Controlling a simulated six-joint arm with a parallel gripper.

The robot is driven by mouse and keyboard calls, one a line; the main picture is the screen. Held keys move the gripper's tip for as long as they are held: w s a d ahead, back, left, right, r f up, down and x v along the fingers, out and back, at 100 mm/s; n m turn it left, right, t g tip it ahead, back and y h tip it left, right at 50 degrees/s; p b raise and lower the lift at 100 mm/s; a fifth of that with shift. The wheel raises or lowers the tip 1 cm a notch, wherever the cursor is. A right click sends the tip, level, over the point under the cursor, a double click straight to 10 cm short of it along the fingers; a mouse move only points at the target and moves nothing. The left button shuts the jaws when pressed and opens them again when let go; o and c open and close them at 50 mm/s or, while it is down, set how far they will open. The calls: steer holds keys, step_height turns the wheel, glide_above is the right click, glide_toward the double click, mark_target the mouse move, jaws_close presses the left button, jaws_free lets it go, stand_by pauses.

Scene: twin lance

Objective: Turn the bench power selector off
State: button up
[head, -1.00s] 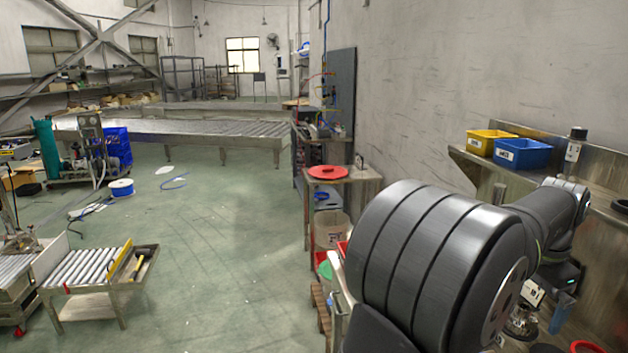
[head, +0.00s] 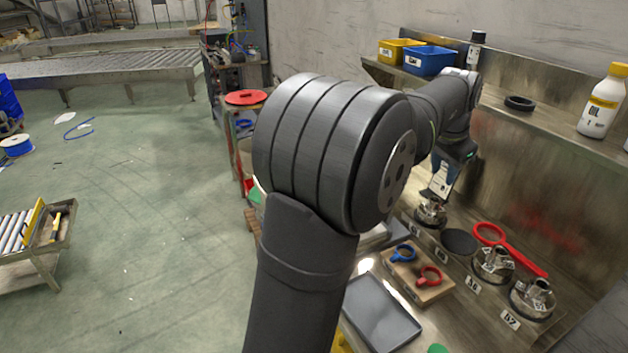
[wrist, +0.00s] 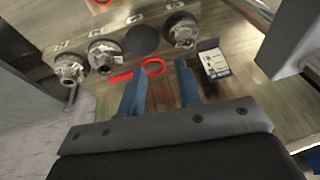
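Metal knob-like fixtures on dark round bases stand in a row on the bench: a left one (head: 431,213), a middle one (head: 493,264) and a right one (head: 532,298). They also show in the wrist view, as a left (wrist: 70,68), a middle (wrist: 105,55) and a right one (wrist: 182,32). I cannot tell which is the power selector, or its setting. My gripper (wrist: 160,88) is open, its two blue fingers apart with nothing between them. It is above the bench, apart from the fixtures. In the head view its fingers are hard to make out.
A black disc (head: 459,242) and a red ring tool (head: 488,234) lie among the fixtures. A wooden board (head: 432,292) holds blue and red rings, beside a grey tray (head: 380,313). A shelf above carries a blue bin (head: 430,60) and a white bottle (head: 602,102).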

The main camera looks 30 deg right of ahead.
steer(key=w+d+r+t+h, duration=0.35)
steer(key=w+d+r, duration=0.25)
steer(key=w+r, duration=0.25)
steer(key=w+a+r+t+h, duration=0.2)
steer(key=w+a+r+t, duration=0.2)
steer(key=w+r, duration=0.75)
steer(key=w+a+r+t+h, duration=0.3)
steer(key=w+a+r, duration=0.35)
steer(key=r, duration=0.85)
steer(key=w+d+f+m+g+y, duration=0.1)
steer(key=w+f+g+y, duration=0.15)
steer(key=f, duration=0.75)
steer(key=w+f+m+g+y, duration=0.1)
steer(key=w+f+g+y, duration=0.15)
steer(key=f, duration=0.75)
steer(key=a+f+m+g+y, duration=0.1)
steer(key=a+f+g+y, duration=0.1)
steer(key=f, duration=1)
steer(key=s+a+f+m+g+y, duration=0.1)
steer(key=a+f+g+y, duration=0.1)
steer(key=f, duration=1)
steer(key=a+f+m+g+y, duration=0.2)
steer(key=a+f+g, duration=0.1)
steer(key=f, duration=0.9)
steer(key=shift+s+a+f+y, duration=0.15)
steer(key=shift+a+y, duration=0.05)
steer(key=shift+a, duration=0.2)
steer(key=shift+s+a+f+y, duration=0.1)
steer(key=shift+a+y, duration=0.05)
steer(key=shift+a, duration=0.25)
